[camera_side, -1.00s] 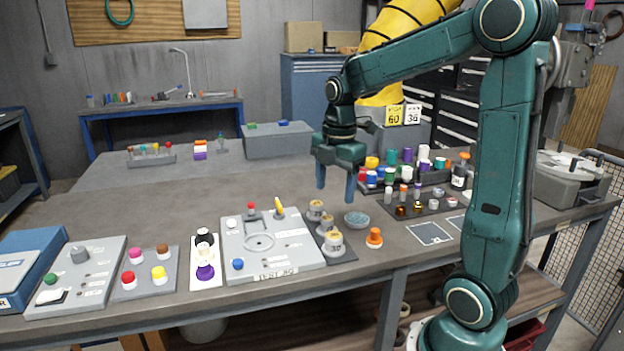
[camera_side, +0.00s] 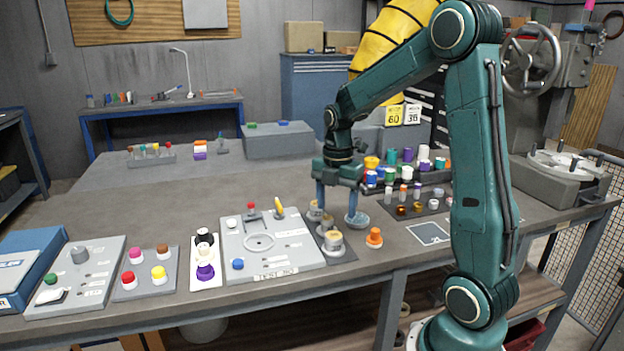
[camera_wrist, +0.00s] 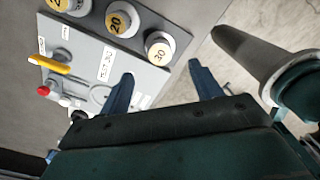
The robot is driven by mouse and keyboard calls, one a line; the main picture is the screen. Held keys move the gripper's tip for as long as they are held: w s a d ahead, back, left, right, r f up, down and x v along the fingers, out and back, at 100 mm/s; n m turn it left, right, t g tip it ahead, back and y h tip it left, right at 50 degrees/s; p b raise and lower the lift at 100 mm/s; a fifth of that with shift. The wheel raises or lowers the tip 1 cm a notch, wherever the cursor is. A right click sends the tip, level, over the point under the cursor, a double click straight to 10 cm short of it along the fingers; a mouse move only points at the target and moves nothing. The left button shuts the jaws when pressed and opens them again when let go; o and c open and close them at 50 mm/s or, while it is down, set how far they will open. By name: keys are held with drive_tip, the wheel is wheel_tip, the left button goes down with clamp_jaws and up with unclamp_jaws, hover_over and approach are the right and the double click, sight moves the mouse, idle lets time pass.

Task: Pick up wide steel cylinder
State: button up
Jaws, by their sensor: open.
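Three steel cylinders with yellow-and-white numbered tops stand in a row on a dark mat: a rear one (camera_side: 315,214), a middle one (camera_side: 326,224) and a front one (camera_side: 333,242). The wrist view shows them as the left one (camera_wrist: 76,6), the middle one (camera_wrist: 122,18) and the right one (camera_wrist: 163,47). I cannot tell for sure which is the wide steel cylinder. My gripper (camera_side: 337,212) points down over the row, fingers spread and empty. In the wrist view the right cylinder lies just beyond the gap between my fingertips (camera_wrist: 161,74).
A grey panel with buttons (camera_side: 270,245) lies left of the row. Coloured pots (camera_side: 390,175) crowd behind on the right. The table's middle left is clear.

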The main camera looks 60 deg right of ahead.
sight(334, 235)
drive_tip(key=shift+f, duration=2.25)
drive_tip(key=shift+f, duration=0.1)
drive_tip(key=shift+a+f, duration=0.15)
drive_tip(key=shift+f, duration=1.1)
drive_tip(key=shift+a+f, duration=0.1)
drive_tip(key=shift+f, duration=1.15)
drive_tip(key=shift+w, duration=0.1)
drive_tip(key=c, duration=1.2)
drive_tip(key=shift+c, duration=0.2)
drive_tip(key=shift+r, duration=0.2)
wheel_tip(334, 235, up, 20)
drive_tip(key=shift+f, duration=0.15)
